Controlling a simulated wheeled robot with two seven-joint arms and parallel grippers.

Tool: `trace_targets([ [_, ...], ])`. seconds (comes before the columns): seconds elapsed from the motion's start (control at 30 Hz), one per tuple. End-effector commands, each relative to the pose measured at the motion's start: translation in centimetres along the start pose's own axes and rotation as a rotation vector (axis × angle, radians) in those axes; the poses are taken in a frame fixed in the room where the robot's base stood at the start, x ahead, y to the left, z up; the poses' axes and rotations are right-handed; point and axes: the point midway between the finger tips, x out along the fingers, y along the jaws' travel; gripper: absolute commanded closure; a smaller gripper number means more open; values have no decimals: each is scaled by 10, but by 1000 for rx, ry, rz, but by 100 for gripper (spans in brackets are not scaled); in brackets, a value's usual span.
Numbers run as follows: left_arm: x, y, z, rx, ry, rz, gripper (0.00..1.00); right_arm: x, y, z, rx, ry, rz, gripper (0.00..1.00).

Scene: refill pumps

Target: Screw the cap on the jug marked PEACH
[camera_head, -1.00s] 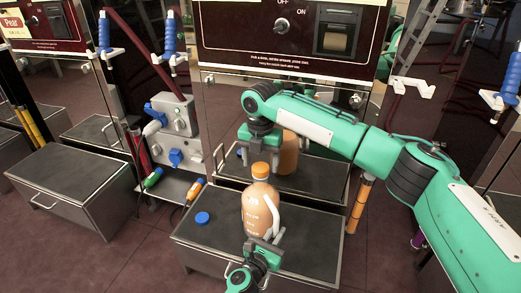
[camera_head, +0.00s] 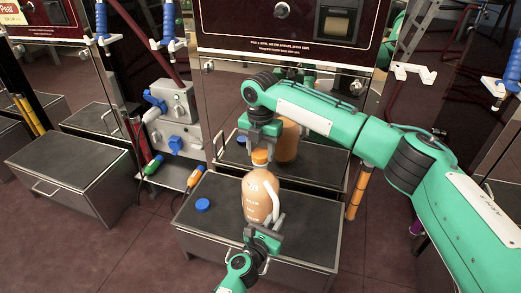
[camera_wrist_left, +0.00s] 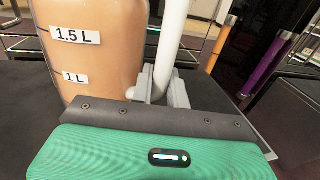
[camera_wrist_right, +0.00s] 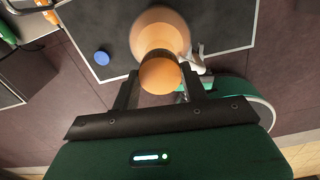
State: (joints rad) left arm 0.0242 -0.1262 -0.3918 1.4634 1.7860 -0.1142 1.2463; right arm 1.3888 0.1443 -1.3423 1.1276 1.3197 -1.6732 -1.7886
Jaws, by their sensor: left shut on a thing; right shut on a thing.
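An orange-brown jug (camera_head: 257,203) with a white handle stands upright on a dark-topped metal box (camera_head: 320,225). Its lettering is too small to read surely; the left wrist view shows its volume marks on the side (camera_wrist_left: 95,45). My left gripper (camera_wrist_left: 163,85) is low at the jug's near side, shut on the handle (camera_wrist_left: 172,35).
A blue cap (camera_head: 203,205) lies on the box left of the jug. Another orange-brown container (camera_head: 286,142) shows behind, seemingly a reflection in the metal panel. A second metal box (camera_head: 70,165) stands at the left.

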Motion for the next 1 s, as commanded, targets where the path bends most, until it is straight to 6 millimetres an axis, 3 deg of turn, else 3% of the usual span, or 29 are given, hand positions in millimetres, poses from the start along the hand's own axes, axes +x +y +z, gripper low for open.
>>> trace_targets([
  [1.0, 0, -1, 0, 0, 0, -2, 100, 1, 1, -1, 1735, 4, 1, 83],
])
